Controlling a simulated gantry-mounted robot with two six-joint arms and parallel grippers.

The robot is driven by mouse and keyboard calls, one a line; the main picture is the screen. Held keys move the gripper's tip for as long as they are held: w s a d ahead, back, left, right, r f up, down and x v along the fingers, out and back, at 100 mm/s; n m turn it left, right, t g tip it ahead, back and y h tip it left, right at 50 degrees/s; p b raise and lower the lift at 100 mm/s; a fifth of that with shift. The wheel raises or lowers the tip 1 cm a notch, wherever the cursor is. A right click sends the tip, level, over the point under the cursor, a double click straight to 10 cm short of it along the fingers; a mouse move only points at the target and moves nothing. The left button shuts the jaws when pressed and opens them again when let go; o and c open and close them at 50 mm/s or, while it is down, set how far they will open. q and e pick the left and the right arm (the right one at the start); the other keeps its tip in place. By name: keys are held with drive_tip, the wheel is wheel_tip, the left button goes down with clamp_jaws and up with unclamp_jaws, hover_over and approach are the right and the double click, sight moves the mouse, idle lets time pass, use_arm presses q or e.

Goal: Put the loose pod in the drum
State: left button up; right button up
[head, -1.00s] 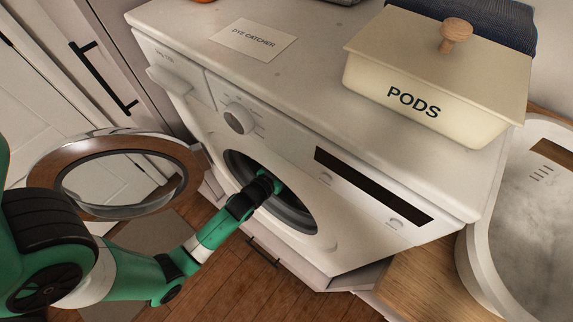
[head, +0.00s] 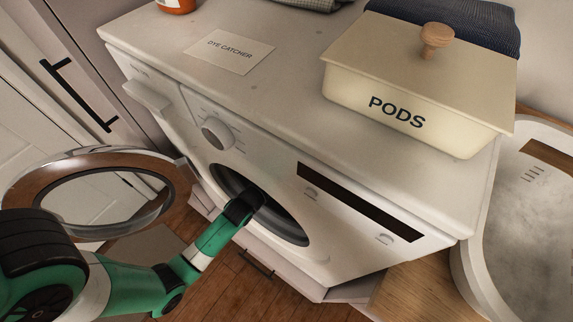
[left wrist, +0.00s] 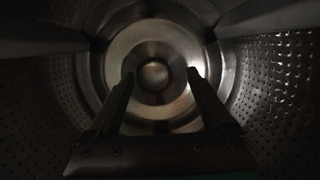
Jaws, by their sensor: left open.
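The washing machine's drum shows in the left wrist view as a dark perforated metal cylinder (left wrist: 275,90) with a shiny round back. My left gripper (left wrist: 160,76) is inside it, its two fingers apart with nothing between them. In the head view my left arm reaches in through the round drum opening (head: 290,228), and the fingers are hidden inside. The loose pod is not seen in either view; the lower drum is dark and partly hidden by my gripper. My right gripper is not in view.
The round door (head: 150,215) stands open at the left. On the machine's top (head: 285,60) are a lidded cream PODS box (head: 350,97), a DYE CATCHER card (head: 229,51), an orange container (head: 175,5) and folded cloth. A basin (head: 520,220) is at the right.

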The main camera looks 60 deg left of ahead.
use_arm(q)
drive_tip(key=p+v, duration=0.2)
drive_tip(key=v, duration=0.9)
drive_tip(key=shift+s+r, duration=0.15)
drive_tip(key=shift+s, duration=0.15)
drive_tip(key=shift+d, duration=0.1)
